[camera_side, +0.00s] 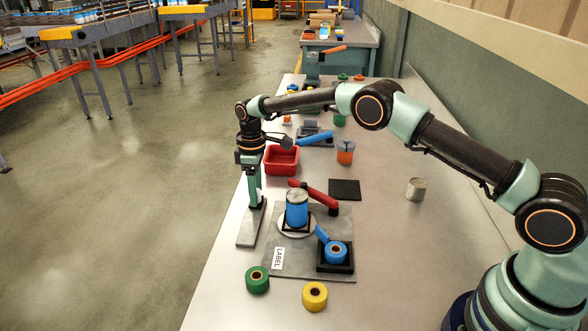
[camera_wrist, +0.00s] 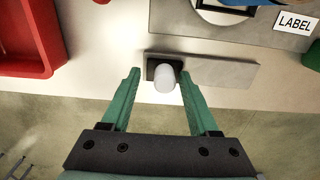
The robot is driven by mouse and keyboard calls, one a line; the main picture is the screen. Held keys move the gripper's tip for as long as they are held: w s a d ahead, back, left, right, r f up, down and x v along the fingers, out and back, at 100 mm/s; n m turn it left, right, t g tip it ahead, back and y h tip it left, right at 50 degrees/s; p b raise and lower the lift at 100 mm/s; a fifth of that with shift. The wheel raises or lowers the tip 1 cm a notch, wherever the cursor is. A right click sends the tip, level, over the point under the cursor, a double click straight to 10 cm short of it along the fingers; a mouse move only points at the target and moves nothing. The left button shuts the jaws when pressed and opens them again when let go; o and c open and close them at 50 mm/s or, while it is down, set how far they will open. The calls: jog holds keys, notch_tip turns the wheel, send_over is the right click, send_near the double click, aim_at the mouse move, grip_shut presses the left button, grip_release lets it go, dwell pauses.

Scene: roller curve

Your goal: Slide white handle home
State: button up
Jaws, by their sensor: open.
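The white handle (camera_wrist: 165,79) is a rounded white knob on a dark square near the left end of a flat grey plate (camera_wrist: 228,74) in the wrist view. In the side view the plate (camera_side: 249,230) lies along the bench's left edge, and the handle is mostly hidden by my gripper at the plate's far end. My gripper (camera_wrist: 160,75) is open, with one green finger on each side of the handle; a gap shows to the left, and contact on the right cannot be told. My gripper also shows upright over the plate's far end in the side view (camera_side: 254,200).
A red bin (camera_side: 282,160) stands beyond my gripper. A grey board with a LABEL tag (camera_side: 278,258), a blue can (camera_side: 297,208) and a red lever (camera_side: 318,194) lies right of the plate. Green (camera_side: 257,280) and yellow (camera_side: 315,296) rolls lie in front.

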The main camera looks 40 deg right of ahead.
notch_tip(320, 180, up, 12)
dwell(0.6)
dwell(0.4)
jog(key=s+d+r+m+t, duration=0.2)
jog(key=s+d+r, duration=0.1)
jog(key=s+r, duration=0.35)
jog(key=s+d+r+m+t, duration=0.1)
jog(key=s+d+r+m, duration=0.2)
jog(key=s+r, duration=0.35)
jog(key=s+d+f+m+t, duration=0.1)
jog(key=s+d+m, duration=0.1)
jog(key=s, duration=0.6)
jog(key=s+d+f+m+t, duration=0.1)
jog(key=s+d+m, duration=0.1)
jog(key=s, duration=0.5)
jog(key=shift+s+f+t, duration=0.25)
jog(key=shift+s+t, duration=0.05)
jog(key=shift+s, duration=0.1)
